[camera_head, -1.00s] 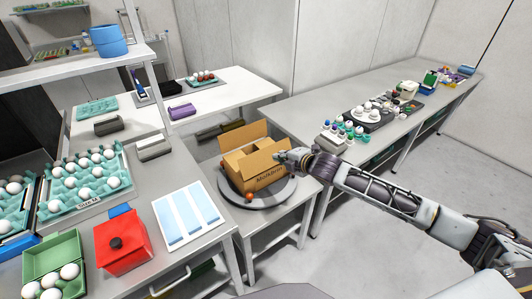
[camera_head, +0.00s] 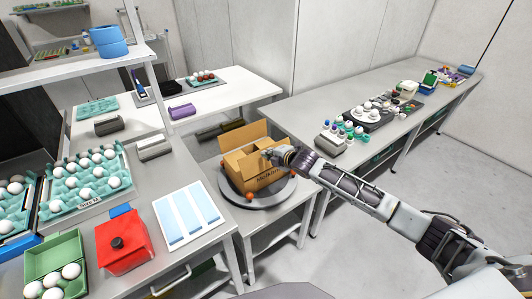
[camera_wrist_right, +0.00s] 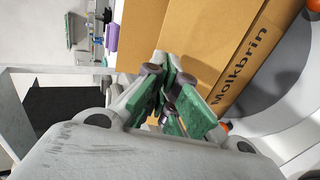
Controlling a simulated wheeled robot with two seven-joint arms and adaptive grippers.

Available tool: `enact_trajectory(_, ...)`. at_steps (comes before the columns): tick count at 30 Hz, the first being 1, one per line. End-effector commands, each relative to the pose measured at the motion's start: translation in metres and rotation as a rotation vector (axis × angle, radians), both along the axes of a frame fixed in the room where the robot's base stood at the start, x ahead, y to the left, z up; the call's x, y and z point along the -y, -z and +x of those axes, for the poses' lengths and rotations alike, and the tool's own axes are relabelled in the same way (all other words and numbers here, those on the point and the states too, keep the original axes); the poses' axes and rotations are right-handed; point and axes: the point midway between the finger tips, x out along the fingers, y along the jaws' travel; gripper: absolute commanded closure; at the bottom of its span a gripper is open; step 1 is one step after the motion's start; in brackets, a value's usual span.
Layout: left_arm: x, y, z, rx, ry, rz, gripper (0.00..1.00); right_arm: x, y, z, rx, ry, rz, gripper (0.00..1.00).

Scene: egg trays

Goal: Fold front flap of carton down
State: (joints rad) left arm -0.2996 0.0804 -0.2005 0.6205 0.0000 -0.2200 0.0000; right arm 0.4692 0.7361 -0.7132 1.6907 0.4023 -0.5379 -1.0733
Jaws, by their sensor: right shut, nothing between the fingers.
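The open brown carton (camera_head: 262,181) stands on a round grey turntable (camera_head: 277,200), its lettered front facing me. Its back flap (camera_head: 243,136) stands raised. My right gripper (camera_head: 267,154) is at the carton's top front edge, with its fingers over the cardboard. In the right wrist view the gripper (camera_wrist_right: 168,88) is shut and empty, with green finger pads, close against a broad cardboard panel (camera_wrist_right: 205,35). Whether it touches is unclear. The lettered face of the carton (camera_wrist_right: 245,70) shows to its right. My gripper partly hides the front flap, so its exact angle is unclear. My left gripper is out of view.
Small orange balls (camera_head: 250,195) sit around the turntable rim. A bench with egg trays (camera_head: 88,213), a red box (camera_head: 122,252) and a blue-and-white panel (camera_head: 188,215) lies left. A long table (camera_head: 300,110) with dishes stands behind right.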

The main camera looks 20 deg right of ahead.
Motion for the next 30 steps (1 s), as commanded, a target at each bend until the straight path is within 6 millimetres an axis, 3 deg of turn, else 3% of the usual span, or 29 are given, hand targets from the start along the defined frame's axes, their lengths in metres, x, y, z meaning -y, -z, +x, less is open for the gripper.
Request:
enact_trajectory(10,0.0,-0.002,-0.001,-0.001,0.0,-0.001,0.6,-0.007,0.008,0.018,0.001,0.0,0.0,1.0)
enact_trajectory(30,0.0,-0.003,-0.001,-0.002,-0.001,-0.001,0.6,-0.008,0.009,0.021,-0.006,0.0,-0.001,1.0)
